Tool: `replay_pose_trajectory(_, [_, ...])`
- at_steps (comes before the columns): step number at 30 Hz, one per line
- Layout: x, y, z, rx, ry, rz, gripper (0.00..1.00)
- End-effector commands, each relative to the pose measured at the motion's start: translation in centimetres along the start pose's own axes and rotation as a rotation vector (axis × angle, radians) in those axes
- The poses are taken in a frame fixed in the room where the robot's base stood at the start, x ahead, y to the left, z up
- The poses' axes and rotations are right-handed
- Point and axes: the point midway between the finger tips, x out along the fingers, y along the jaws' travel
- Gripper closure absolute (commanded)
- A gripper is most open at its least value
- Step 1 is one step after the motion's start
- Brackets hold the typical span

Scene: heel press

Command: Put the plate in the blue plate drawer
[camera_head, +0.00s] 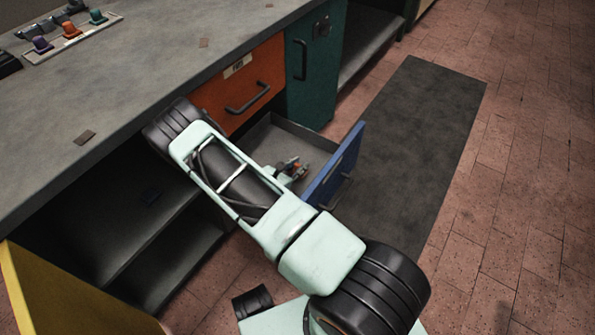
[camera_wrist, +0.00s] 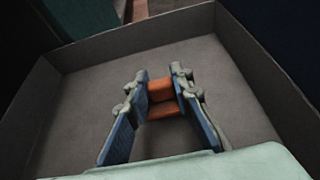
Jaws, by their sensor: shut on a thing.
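The blue plate drawer (camera_head: 337,168) stands pulled open under the counter in the head view, with a blue front, a handle and a grey inside. Its grey walls and floor (camera_wrist: 90,110) fill most of the wrist view. My gripper (camera_wrist: 160,78) is shut on a small orange-brown piece, the plate (camera_wrist: 161,88), between its blue-padded fingers. The fingers point into the drawer, over its floor. I cannot tell whether the plate touches the floor. In the head view my gripper (camera_head: 293,168) is small and partly hidden by my arm.
A closed orange drawer (camera_head: 240,85) with a handle and label sits above the blue one. A teal cabinet door (camera_head: 312,65) stands to its right. The grey counter (camera_head: 130,90) runs above, with coloured knobs (camera_head: 70,29) at the far left. A dark mat (camera_head: 420,140) lies on the tiled floor.

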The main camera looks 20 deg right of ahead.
Motion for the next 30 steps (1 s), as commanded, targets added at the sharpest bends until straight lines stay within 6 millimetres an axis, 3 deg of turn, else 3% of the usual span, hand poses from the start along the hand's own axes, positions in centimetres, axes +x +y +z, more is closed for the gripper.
replay_pose_trajectory(3, [0.8, 0.0, -1.9, 0.0, -0.002, 0.0, 1.0])
replay_pose_trajectory(15, [1.0, 0.0, -2.3, -0.001, -0.002, 0.0, 1.0])
replay_pose_trajectory(16, [0.9, 0.0, -2.3, -0.001, 0.0, 0.0, 0.77])
replay_pose_trajectory(20, [0.9, 0.0, -2.2, -0.001, 0.0, 0.0, 0.63])
replay_pose_trajectory(30, [0.8, 0.0, -2.0, -0.001, 0.0, 0.0, 0.62])
